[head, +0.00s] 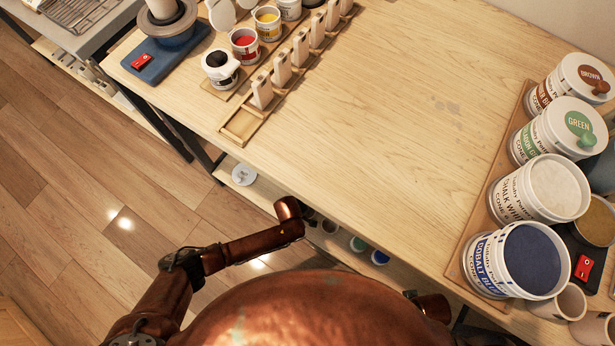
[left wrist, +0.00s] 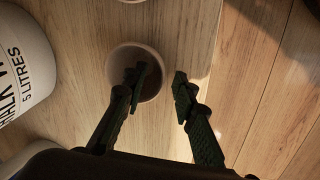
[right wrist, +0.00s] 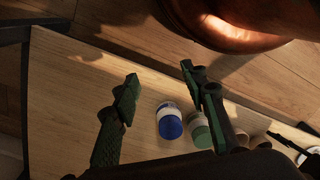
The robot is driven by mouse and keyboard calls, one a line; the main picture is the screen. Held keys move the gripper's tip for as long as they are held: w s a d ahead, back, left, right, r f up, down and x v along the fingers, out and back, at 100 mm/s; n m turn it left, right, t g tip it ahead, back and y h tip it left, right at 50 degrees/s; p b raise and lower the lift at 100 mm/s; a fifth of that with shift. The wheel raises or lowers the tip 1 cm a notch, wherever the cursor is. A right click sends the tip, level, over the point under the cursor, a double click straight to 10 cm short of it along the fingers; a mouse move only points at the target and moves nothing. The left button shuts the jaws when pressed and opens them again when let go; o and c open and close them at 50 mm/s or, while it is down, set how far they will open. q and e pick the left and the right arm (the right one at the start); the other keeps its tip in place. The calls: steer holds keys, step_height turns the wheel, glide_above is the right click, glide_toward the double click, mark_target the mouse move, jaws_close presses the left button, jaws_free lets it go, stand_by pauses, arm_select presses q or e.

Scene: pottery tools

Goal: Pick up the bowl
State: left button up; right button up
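A small pale bowl (left wrist: 124,60) with a darker inside stands on a wooden surface in the left wrist view. My left gripper (left wrist: 158,80) is open over it. The left finger covers part of the bowl's opening, and the right finger is just outside its right side. I cannot tell whether either finger touches it. My right gripper (right wrist: 158,78) is open and empty above a wooden board. Neither gripper shows in the head view. Two pale vessels (head: 557,303) (head: 596,330) stand at the lower right there; I cannot tell whether one is this bowl.
A second pale vessel (left wrist: 127,2) is cut off at the top of the left wrist view, and a large white bucket (left wrist: 22,62) stands left. Blue (right wrist: 170,122) and green (right wrist: 199,130) jars stand near my right gripper. The tabletop's middle (head: 400,120) is clear.

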arm_select(q)
steer(key=shift+f, duration=0.2)
steer(key=shift+c, duration=0.4)
jaws_close()
